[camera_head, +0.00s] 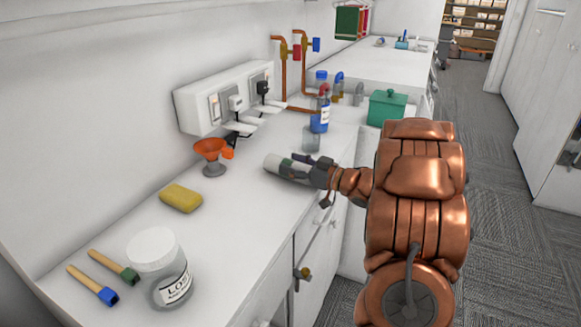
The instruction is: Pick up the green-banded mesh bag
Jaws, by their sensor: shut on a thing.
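The green-banded mesh bag (273,162) looks like a pale grey roll with a dark green band. It lies along the white counter near its front edge, right of the orange funnel. My gripper (297,165) reaches in from the right and is shut on the bag's right end. The fingers hide that end. I cannot tell whether the bag touches the counter or is slightly raised.
On the counter (235,225) are an orange funnel (211,150), yellow sponge (181,198), lidded jar (160,270), two brushes (105,278), a small glass (311,139), a blue-labelled bottle (320,117) and a green box (387,107). Counter space left of the bag is clear.

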